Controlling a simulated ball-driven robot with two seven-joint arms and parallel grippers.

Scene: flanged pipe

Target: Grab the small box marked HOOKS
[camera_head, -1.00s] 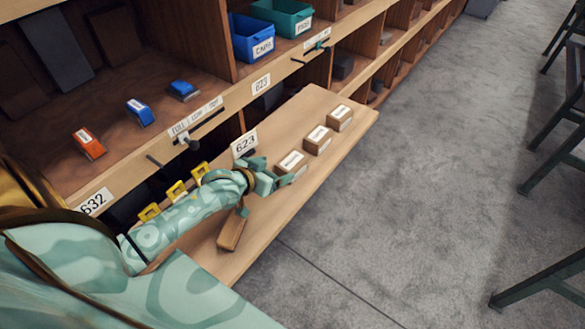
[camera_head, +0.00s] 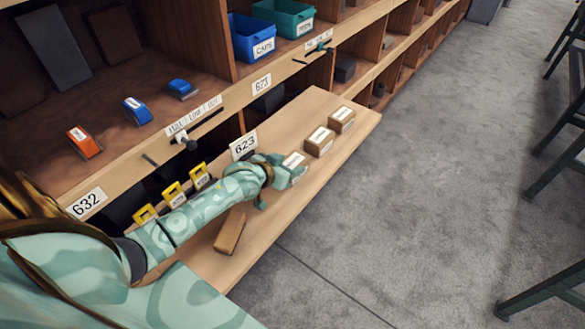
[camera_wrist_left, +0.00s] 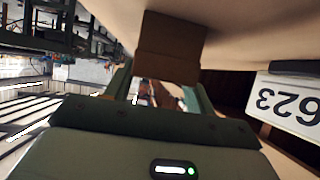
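Three small brown boxes with white labels stand in a row on the pulled-out wooden board: a near one (camera_head: 294,160), a middle one (camera_head: 319,141) and a far one (camera_head: 342,119). Their print is too small to read, so I cannot tell which says HOOKS. My left gripper (camera_head: 285,176) is at the near box and covers its lower part. In the left wrist view a brown box (camera_wrist_left: 170,48) lies ahead between the spread fingers (camera_wrist_left: 158,92); contact cannot be made out. My right gripper is not in view.
A loose wooden block (camera_head: 230,232) lies on the board (camera_head: 325,185) below my left arm. Yellow-framed holders (camera_head: 173,194) line the shelf side. Blue (camera_head: 252,38) and teal (camera_head: 284,17) bins stand on the shelf above. Grey floor (camera_head: 400,210) is open to the right.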

